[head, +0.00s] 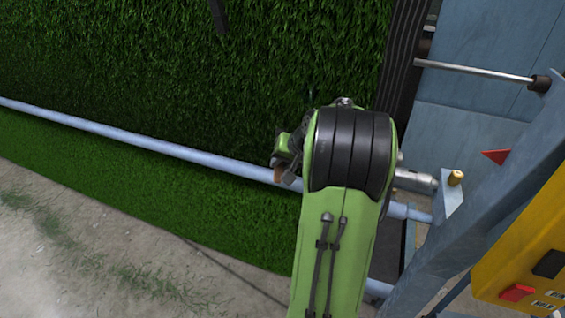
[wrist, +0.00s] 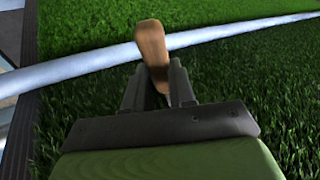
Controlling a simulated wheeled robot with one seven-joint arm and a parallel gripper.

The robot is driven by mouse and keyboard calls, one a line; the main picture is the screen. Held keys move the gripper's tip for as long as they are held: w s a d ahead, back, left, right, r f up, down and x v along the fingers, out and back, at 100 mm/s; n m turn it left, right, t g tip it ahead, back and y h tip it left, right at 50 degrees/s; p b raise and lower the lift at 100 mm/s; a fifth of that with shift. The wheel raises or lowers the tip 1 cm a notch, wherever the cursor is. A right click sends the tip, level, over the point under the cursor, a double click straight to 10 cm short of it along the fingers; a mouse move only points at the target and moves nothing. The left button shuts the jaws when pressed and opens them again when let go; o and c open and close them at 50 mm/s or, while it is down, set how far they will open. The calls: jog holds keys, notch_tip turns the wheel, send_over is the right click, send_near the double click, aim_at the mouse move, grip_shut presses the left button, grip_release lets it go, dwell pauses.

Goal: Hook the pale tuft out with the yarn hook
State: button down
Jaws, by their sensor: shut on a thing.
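My gripper (wrist: 160,85) is shut on the brown wooden handle (wrist: 152,45) of a tool, which I take to be the yarn hook. The handle stands up from between the jaws in the wrist view, and its metal end is hidden. In the head view my green arm covers most of the gripper, and only a bit of the brown handle (head: 279,173) shows at its left. The gripper is over the green turf (head: 130,70), near the pale blue bar. I cannot make out the pale tuft in either view.
A pale blue bar (head: 130,132) runs across the turf and also shows in the wrist view (wrist: 80,70). A blue machine frame (head: 480,190) with a red pointer (head: 496,156) and a yellow control box (head: 520,265) stands at the right. Dusty ground lies at lower left.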

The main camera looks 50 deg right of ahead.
jog(key=shift+s+a+r+p, duration=0.1)
jog(key=shift+a+r+p, duration=0.1)
jog(key=shift+r+p, duration=0.4)
jog(key=shift+s+a+r+p, duration=0.15)
jog(key=shift+r+p, duration=0.15)
jog(key=shift+r, duration=0.55)
jog(key=shift+w, duration=0.1)
jog(key=shift+f, duration=0.1)
jog(key=shift+a+f+b, duration=0.1)
jog(key=shift+a+b, duration=0.05)
jog(key=shift+b, duration=0.15)
jog(key=s+a+f+b, duration=0.2)
jog(key=a+b, duration=0.2)
jog(key=a, duration=0.3)
jog(key=shift+s, duration=0.3)
